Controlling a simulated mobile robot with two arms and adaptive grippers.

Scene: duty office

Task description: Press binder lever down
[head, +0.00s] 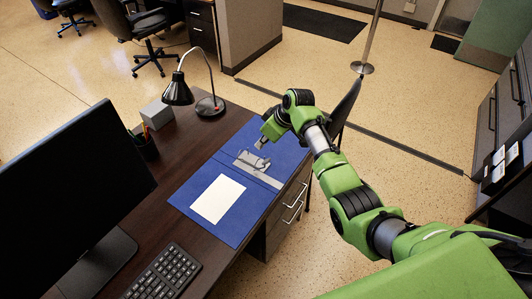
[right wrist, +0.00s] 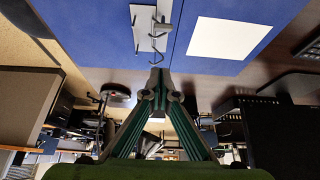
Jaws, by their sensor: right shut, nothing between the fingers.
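A blue binder (head: 238,203) lies open on the dark desk, with a white sheet (head: 218,199) on its near side. Its grey metal lever mechanism (head: 252,160) sits along the middle and also shows at the top of the right wrist view (right wrist: 148,28). My right gripper (head: 262,142) is over the far part of the binder, close to the mechanism. In the right wrist view its fingertips (right wrist: 160,76) are together and empty, just below the mechanism's wire parts. Whether they touch the lever I cannot tell. My left gripper is not in view.
A black desk lamp (head: 180,92), a grey box (head: 157,115) and a pen holder (head: 146,147) stand at the back of the desk (head: 180,150). A monitor (head: 70,195) and keyboard (head: 163,272) are at the left and front.

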